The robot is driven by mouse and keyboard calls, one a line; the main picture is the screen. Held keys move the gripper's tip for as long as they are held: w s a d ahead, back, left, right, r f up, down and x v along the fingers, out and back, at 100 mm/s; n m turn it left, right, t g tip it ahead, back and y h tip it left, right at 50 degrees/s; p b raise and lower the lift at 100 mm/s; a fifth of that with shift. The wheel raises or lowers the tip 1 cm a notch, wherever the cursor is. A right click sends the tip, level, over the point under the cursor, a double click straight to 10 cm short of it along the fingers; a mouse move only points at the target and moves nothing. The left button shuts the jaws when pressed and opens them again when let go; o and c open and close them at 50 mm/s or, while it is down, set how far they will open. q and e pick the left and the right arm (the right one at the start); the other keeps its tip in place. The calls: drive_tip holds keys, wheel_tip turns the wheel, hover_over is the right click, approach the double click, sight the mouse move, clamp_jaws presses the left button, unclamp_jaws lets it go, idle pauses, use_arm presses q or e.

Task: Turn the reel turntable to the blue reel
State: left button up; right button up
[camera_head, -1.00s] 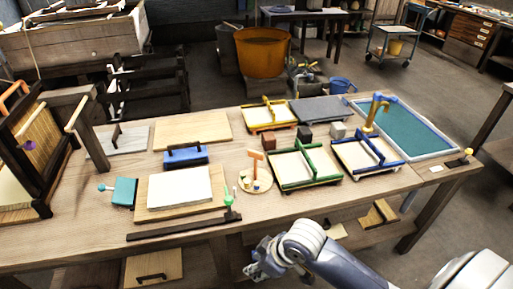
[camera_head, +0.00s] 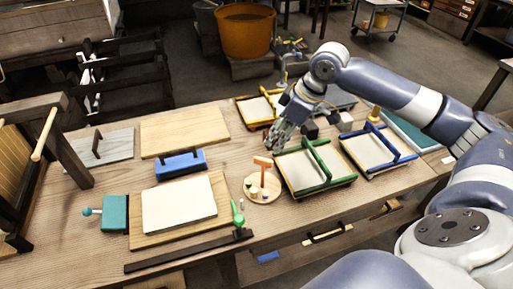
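The reel turntable is a small round wooden disc (camera_head: 274,196) on the table. An orange T-shaped post (camera_head: 263,170) stands up from it. Several small pale reels (camera_head: 254,191) sit on the disc around the post. Their colours are too small to tell apart, and I cannot make out a blue one. My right gripper (camera_head: 272,146) hangs above the table, behind the turntable in the picture and apart from it. Its fingers are small and dark, and I cannot see whether they are open. My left gripper is out of view.
A green-framed mould (camera_head: 329,184) stands close right of the turntable, with a blue-framed mould (camera_head: 382,166) beyond it. A green upright piece (camera_head: 238,212) and a board with a white sheet (camera_head: 178,205) lie to the left. A dark bar (camera_head: 190,252) lies along the front edge.

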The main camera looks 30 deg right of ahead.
sight(264, 159)
drive_tip(key=x, duration=0.2)
drive_tip(key=s+x, duration=0.1)
drive_tip(key=x, duration=0.2)
drive_tip(key=shift+a+f+p, duration=0.2)
drive_tip(key=shift+p, duration=0.1)
drive_tip(key=x, duration=0.3)
drive_tip(key=shift+w, duration=0.1)
drive_tip(key=shift+w+a+f, duration=0.1)
drive_tip(key=shift+w+f, duration=0.05)
drive_tip(key=shift+f, duration=0.55)
drive_tip(key=shift+w, duration=0.1)
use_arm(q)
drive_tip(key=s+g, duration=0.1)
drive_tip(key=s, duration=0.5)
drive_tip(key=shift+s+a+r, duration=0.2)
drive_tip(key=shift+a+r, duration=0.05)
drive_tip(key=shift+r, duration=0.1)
use_arm(e)
clamp_jaws()
